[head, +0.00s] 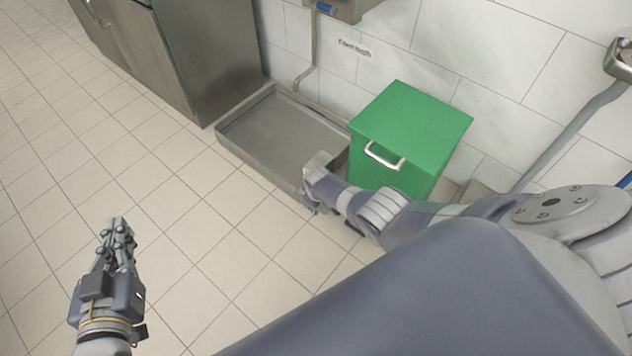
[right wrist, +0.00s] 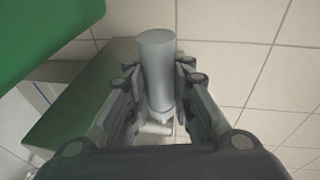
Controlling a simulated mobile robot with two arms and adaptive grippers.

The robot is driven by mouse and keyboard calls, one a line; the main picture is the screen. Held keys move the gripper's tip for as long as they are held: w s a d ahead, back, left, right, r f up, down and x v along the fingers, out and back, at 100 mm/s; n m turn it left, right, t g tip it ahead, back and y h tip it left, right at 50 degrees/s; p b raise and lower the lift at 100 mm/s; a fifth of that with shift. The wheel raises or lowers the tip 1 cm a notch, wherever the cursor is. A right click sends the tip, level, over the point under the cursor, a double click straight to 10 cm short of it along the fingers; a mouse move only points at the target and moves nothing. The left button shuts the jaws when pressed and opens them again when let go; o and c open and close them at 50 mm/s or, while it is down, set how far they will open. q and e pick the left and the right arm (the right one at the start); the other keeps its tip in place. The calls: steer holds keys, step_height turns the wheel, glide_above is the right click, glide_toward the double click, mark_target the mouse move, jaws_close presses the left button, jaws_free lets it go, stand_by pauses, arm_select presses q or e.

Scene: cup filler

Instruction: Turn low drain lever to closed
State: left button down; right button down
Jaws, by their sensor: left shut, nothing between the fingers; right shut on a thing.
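In the right wrist view a grey cylindrical handle (right wrist: 157,68), which looks like the drain lever, stands between the fingers of my right gripper (right wrist: 160,90). The fingers are shut on it from both sides. Its lower end and whatever it joins are mostly hidden. In the head view my right arm reaches down in front of the green box, with the hand by the near right corner of a metal basin (head: 243,160); the fingers and the lever cannot be made out there. My left gripper (head: 117,226) is shut and empty over the floor at the left.
A green box (head: 412,120) with a metal handle (head: 384,157) stands against the tiled wall, right of the basin. A steel cabinet (head: 205,50) stands at the back left. A pipe (head: 308,60) runs down the wall. The tiled floor at left is clear.

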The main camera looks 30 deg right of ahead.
steer(key=shift+w, duration=0.1)
steer(key=c, duration=1.4)
jaws_free()
steer(key=shift+r, duration=0.1)
steer(key=v, duration=1.2)
steer(key=shift+a, duration=0.1)
